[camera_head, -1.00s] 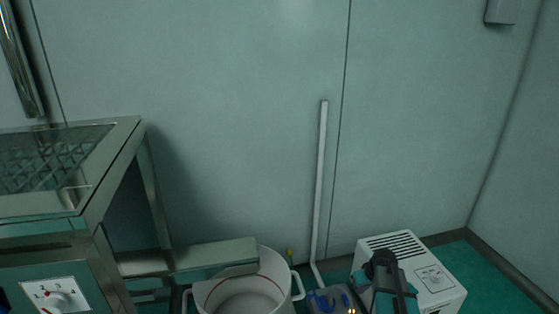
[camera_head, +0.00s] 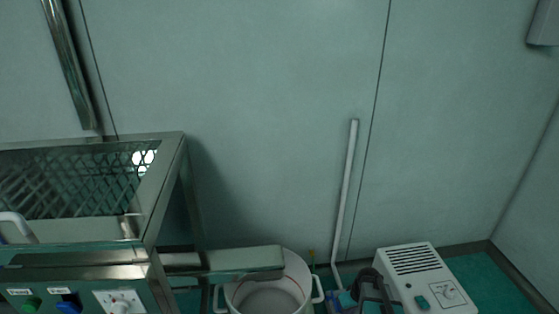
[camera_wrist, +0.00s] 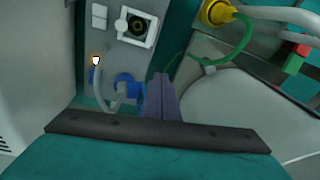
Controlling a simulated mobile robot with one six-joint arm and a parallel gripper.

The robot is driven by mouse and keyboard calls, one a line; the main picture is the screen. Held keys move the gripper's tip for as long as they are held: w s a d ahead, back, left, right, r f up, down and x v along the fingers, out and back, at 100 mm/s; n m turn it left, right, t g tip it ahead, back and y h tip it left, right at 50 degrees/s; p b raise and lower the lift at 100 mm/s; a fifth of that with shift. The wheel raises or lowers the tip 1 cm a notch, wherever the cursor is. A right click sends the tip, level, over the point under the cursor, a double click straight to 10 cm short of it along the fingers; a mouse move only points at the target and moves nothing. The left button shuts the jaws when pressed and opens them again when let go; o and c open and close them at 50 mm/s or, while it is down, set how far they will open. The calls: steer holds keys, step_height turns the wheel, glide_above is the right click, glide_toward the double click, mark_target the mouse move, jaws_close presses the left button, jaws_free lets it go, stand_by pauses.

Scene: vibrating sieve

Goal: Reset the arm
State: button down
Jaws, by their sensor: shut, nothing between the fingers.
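My gripper (camera_wrist: 163,98) shows in the wrist view as two grey-purple fingers standing close together above a dark bar. The fingers are shut with nothing between them. They are in front of a grey panel (camera_wrist: 115,60) with a round dark socket and blue plugs (camera_wrist: 128,86). I cannot tell the distance between fingertips and panel. In the head view a dark, curved shape stands at the bottom beside the white vented box; I cannot make out the fingers there.
A metal sieve frame (camera_head: 165,190) with mesh stands at the left. A white pot (camera_head: 318,287) with handles sits under its chute (camera_head: 240,262). A white vented box (camera_head: 425,280) stands on the green floor at the right. A pale pipe (camera_head: 346,190) runs up the wall.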

steer(key=s+a+r+m+g+p, duration=0.1)
steer(key=s+a+r+g+p, duration=0.2)
steer(key=s+p, duration=0.4)
steer(key=s+a+r+m+g+h+p, duration=0.1)
steer(key=s+a+r+p, duration=0.4)
steer(key=s, duration=1.7)
steer(key=m+g+p, duration=0.1)
steer(key=g+p, duration=0.1)
steer(key=shift+p, duration=0.3)
